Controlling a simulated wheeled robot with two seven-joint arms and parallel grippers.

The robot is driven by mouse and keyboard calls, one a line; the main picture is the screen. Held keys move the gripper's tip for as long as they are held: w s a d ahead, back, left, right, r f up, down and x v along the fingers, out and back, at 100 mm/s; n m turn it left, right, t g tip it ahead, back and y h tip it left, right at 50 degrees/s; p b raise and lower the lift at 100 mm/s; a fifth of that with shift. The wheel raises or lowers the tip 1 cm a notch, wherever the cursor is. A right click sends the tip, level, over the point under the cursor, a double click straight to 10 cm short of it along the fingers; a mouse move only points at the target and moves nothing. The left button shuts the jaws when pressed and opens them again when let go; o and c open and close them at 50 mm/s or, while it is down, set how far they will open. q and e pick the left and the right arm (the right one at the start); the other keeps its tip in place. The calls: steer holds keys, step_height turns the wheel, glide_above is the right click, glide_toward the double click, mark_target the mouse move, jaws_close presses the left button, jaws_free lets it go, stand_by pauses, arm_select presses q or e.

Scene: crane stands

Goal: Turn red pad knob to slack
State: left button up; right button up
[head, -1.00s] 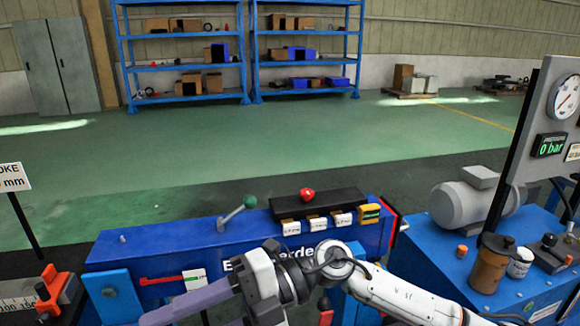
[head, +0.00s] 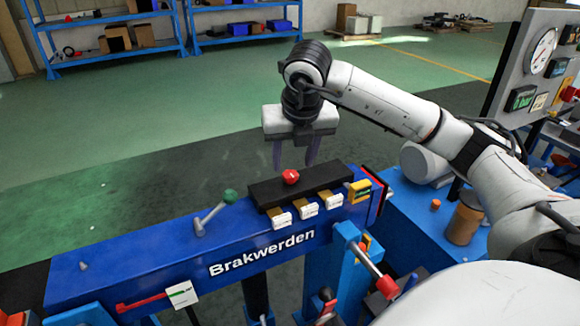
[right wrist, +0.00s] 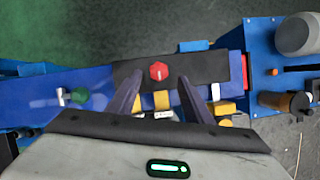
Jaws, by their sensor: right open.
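The red pad knob (head: 291,176) sits on a black plate (head: 262,192) on top of the blue beam marked "Brakwerden" (head: 180,258). It also shows in the right wrist view (right wrist: 159,71), with a pale line across its top. My right gripper (head: 295,168) points down above the black plate, its fingers apart and empty. In the right wrist view its fingertips (right wrist: 158,78) lie on either side of the knob, with gaps on both sides. I cannot tell the exact height of the tips over the knob. My left gripper is not in view.
A green-knobbed lever (head: 212,212) stands left of the plate. White tags (head: 307,209) and a yellow block (head: 359,191) line the beam's front edge. At right are a brown cylinder (head: 465,220) and a gauge panel (head: 535,70). Shelves (head: 110,35) stand far back.

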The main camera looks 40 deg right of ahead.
mark_target(291, 174)
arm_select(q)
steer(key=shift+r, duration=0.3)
arm_select(e)
steer(key=shift+x, duration=2.35)
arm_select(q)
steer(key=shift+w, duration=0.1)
arm_select(e)
steer(key=shift+a, duration=0.1)
steer(key=shift+c, duration=0.4)
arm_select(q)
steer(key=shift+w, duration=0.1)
arm_select(e)
steer(key=c, duration=1)
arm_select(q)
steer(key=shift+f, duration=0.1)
